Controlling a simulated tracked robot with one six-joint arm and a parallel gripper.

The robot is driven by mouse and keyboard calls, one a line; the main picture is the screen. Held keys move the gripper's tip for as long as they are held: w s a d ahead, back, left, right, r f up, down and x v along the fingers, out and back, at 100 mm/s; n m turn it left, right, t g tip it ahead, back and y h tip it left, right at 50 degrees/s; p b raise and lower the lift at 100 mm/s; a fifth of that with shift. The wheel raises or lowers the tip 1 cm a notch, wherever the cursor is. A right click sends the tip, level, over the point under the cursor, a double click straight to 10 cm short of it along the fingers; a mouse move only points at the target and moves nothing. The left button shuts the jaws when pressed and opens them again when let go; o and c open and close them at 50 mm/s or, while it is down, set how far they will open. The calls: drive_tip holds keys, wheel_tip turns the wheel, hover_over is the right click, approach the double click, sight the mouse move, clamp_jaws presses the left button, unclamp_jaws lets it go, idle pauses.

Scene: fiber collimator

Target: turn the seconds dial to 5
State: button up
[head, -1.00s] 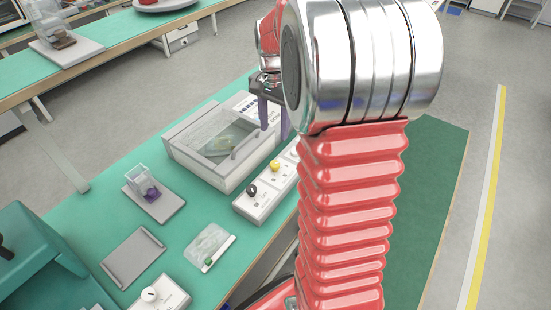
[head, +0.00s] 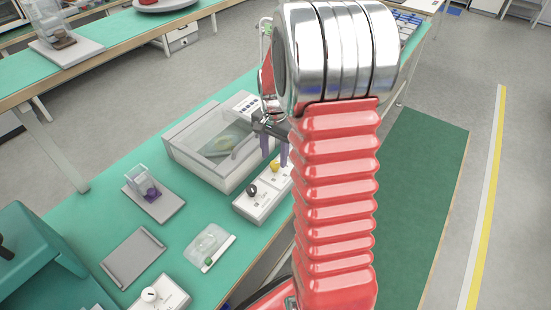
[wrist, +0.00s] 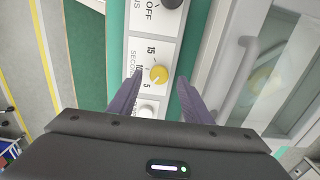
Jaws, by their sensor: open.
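The seconds dial is a yellow knob (wrist: 158,74) on a white control panel (wrist: 147,48); the wrist view shows the marks 15 and 5 and part of the lettering beside it. In the head view the yellow dial (head: 274,167) sits right of a black knob (head: 252,189) on the same panel (head: 253,206). My gripper (wrist: 153,92) is open, its two purple fingers on either side of the panel, with the dial in view between them. Whether the fingers touch anything cannot be told. In the head view my gripper (head: 274,156) is just above the dial, partly hidden by my arm.
A clear-lidded box (head: 185,147) stands directly beside the panel, with a bar handle (wrist: 243,62) on it. A white button (wrist: 148,109) is near the dial. A grey tray (head: 133,259) and a clear pouch (head: 208,248) lie on the green bench.

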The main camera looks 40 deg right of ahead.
drive_tip(key=shift+f, duration=1.1)
drive_tip(key=shift+c, duration=0.6)
drive_tip(key=c, duration=0.9)
drive_tip(key=shift+c, duration=0.2)
drive_tip(key=shift+n, duration=0.4)
drive_tip(key=o, duration=1.1)
drive_tip(key=shift+c, duration=0.2)
